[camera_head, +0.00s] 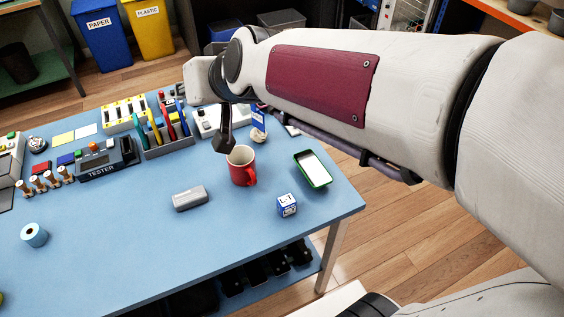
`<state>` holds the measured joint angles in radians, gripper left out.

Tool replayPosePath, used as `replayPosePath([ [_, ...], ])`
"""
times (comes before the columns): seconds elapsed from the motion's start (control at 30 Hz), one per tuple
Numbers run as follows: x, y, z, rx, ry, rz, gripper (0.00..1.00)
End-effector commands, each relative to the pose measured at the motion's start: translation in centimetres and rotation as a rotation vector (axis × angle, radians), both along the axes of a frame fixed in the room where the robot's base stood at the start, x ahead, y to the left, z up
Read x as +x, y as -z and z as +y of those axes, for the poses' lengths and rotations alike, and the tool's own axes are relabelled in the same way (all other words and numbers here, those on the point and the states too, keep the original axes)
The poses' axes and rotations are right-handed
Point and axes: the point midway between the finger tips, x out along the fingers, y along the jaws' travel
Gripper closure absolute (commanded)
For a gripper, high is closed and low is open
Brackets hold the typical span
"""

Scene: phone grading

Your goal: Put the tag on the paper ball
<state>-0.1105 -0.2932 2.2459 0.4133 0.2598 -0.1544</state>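A small blue and white upright piece that looks like the tag (259,117) is at the back right of the table, just right of my gripper. A pale roundish lump, possibly the paper ball (259,137), shows directly below it. I cannot tell whether the two touch. A crumpled grey ball (38,145) lies at the far left. My gripper (224,143) points down behind the red mug. One dark finger shows clearly; the rest is hidden by my wrist and arm, so I cannot tell its opening or whether it holds anything.
The red mug (241,168) stands close to my gripper. A green-edged phone (313,169), a blue and white cube (287,205) and a grey case (189,198) lie nearby. The front-middle table is clear.

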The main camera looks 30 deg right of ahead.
Motion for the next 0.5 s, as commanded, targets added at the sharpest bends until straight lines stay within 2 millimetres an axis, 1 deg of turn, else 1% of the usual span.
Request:
replayPosePath([
  [0.03,-1.5,0.2,-0.3,-0.013,-0.009,0.020,0.73],
  [0.27,-8.5,2.6,-2.0,-0.086,-0.046,0.142,0.73],
  [0.5,-16.0,5.5,-4.6,-0.171,-0.046,0.279,0.73],
])
